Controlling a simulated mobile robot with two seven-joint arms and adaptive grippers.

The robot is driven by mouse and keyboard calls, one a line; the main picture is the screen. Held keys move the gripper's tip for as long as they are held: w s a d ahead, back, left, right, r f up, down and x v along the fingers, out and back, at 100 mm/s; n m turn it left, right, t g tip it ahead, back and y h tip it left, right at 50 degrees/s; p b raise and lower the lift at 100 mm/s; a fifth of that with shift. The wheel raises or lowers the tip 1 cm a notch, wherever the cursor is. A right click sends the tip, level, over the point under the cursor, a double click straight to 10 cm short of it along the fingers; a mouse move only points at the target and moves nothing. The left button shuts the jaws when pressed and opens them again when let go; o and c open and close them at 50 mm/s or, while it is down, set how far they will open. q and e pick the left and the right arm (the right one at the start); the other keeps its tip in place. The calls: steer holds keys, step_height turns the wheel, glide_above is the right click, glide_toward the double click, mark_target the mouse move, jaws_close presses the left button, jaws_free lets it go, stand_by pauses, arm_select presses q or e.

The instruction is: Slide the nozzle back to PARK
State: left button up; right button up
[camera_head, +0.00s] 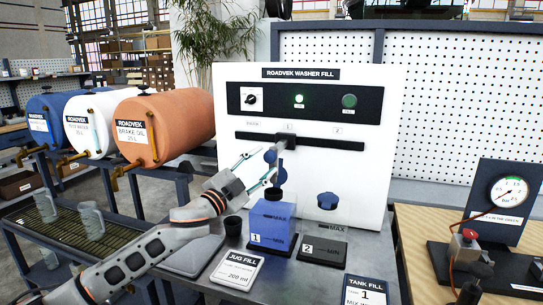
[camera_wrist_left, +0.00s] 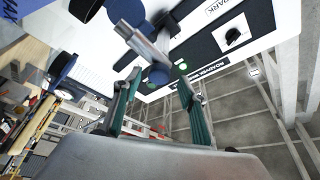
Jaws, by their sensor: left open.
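The white ROADVEK WASHER FILL panel (camera_head: 312,90) has a dark horizontal rail (camera_head: 335,144) with marks PARK, 1 and 2. The grey nozzle (camera_head: 286,142) sits at mark 1 on the rail, above the blue tank (camera_head: 272,225) numbered 1. My left gripper (camera_head: 253,167) is open, its teal fingers just left of the nozzle and its blue knob (camera_head: 270,155). Contact cannot be told. My right gripper is out of view.
Barrels (camera_head: 165,127) stand left; a pressure gauge (camera_head: 509,192) stands right.

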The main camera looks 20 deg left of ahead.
mark_target(267, 160)
arm_select(q)
steer(key=shift+x, duration=2.2)
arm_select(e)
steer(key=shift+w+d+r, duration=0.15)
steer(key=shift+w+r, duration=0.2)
arm_select(q)
steer(key=shift+f, duration=0.1)
jaws_close()
steer(key=a+p, duration=0.2)
steer(key=a, duration=1.1)
steer(key=shift+w, duration=0.25)
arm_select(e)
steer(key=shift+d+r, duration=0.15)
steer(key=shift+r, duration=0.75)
arm_select(q)
steer(key=shift+a, duration=0.2)
jaws_free()
steer(key=shift+a, duration=0.15)
